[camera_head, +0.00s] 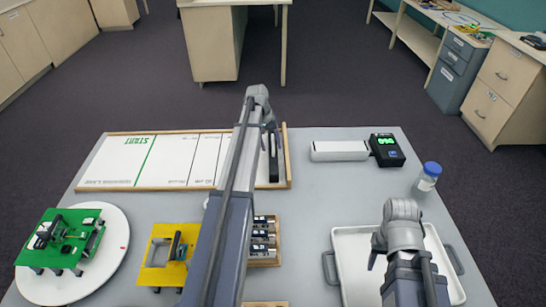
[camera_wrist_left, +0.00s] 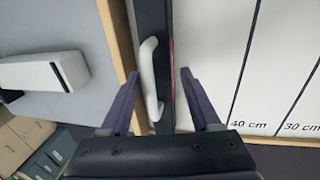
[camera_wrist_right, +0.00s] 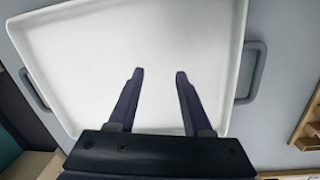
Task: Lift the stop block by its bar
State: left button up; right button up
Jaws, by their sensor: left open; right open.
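The stop block (camera_head: 275,172) is a dark block across the right end of the white marked track board (camera_head: 165,160). In the left wrist view it is a dark strip (camera_wrist_left: 153,25) with a white bar (camera_wrist_left: 149,75) on it. My left gripper (camera_wrist_left: 159,73) is open above the block, with the bar between its fingers, nearer the left finger. I cannot tell how far the fingertips are above the bar. My left arm hides part of the board in the head view. My right gripper (camera_wrist_right: 160,72) is open and empty over the white tray (camera_wrist_right: 75,60).
A white bar-shaped box (camera_head: 338,151) and a black display unit (camera_head: 387,150) stand right of the board. A blue-capped jar (camera_head: 428,177) is at the table's right. Green (camera_head: 75,232) and yellow (camera_head: 160,275) models and a small wooden rack (camera_head: 278,240) are in front.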

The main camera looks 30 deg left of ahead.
pick_arm(q)
jog(key=f, duration=0.1)
jog(key=f+b, duration=0.1)
jog(key=shift+w+d+f+b, duration=0.15)
jog(key=shift+d+f+b, duration=0.05)
jog(key=shift+f+b, duration=0.1)
pick_arm(e)
notch_tip(320, 180, down, 3)
jog(key=shift+r, duration=0.15)
pick_arm(q)
jog(key=shift+r, duration=0.1)
pick_arm(e)
jog(key=shift+r, duration=0.1)
pick_arm(q)
grip_shut()
